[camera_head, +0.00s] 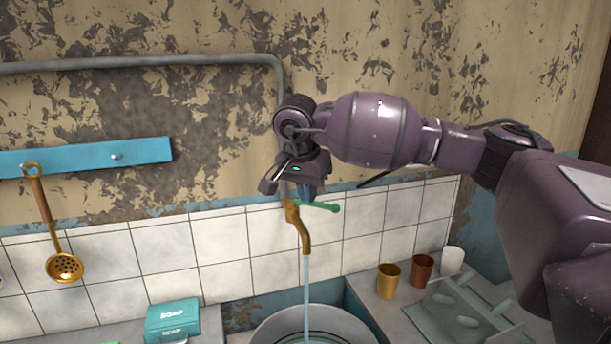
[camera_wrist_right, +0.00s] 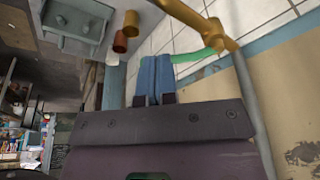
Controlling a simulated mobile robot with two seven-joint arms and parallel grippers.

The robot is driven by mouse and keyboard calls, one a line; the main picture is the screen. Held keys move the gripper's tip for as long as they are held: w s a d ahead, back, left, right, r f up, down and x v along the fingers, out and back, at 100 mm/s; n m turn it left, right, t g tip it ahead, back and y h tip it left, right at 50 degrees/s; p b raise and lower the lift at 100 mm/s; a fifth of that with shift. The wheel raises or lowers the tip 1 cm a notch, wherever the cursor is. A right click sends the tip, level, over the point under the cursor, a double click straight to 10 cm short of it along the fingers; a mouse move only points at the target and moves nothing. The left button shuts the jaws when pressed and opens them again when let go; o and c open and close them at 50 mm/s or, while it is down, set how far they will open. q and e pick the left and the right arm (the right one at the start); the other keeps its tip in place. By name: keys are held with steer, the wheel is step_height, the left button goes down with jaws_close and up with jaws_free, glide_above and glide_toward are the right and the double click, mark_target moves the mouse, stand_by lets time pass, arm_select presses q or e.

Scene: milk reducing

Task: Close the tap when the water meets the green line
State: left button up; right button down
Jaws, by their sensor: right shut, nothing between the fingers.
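The brass tap (camera_head: 303,228) on the tiled wall has a green handle (camera_head: 321,206) pointing right. A stream of water (camera_head: 306,285) runs from its spout into a round metal basin (camera_head: 340,318) below. A green line shows inside the basin, cut off by the bottom edge; I cannot tell how the water level lies against it. My right gripper (camera_head: 305,190) is shut and empty just above the tap. In the right wrist view its blue fingers (camera_wrist_right: 155,78) are together beside the green handle (camera_wrist_right: 192,57), with the tap (camera_wrist_right: 215,40) to the right. Whether they touch is unclear. My left gripper is not in view.
A yellow cup (camera_head: 388,281), a brown cup (camera_head: 422,270) and a white cup (camera_head: 451,261) stand on the right counter by a grey rack (camera_head: 458,312). A soap box (camera_head: 172,321) stands at left. A pipe (camera_head: 150,61) runs along the wall.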

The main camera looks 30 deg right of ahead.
steer(key=x, duration=0.3)
steer(key=shift+w+d+f+p, duration=0.15)
steer(key=shift+w+d+f, duration=0.15)
steer(key=shift+d, duration=0.25)
steer(key=shift+w+d+f+p, duration=0.1)
steer(key=shift+w+d+f, duration=0.1)
steer(key=shift+w+d, duration=0.3)
steer(key=shift+w+d+f+p, duration=0.15)
steer(key=shift+w+d+f, duration=0.1)
steer(key=shift+d, duration=0.4)
steer(key=shift+d, duration=0.1)
steer(key=d+n, duration=0.1)
steer(key=w+d+n, duration=0.1)
steer(key=n, duration=0.1)
steer(key=shift+d+r+n+t+y+b, duration=0.1)
steer(key=shift+n+t+y+b, duration=0.2)
steer(key=shift+t+y, duration=0.1)
steer(key=shift+w+d+n, duration=0.3)
steer(key=shift+w+d, duration=0.05)
steer(key=shift+d, duration=0.2)
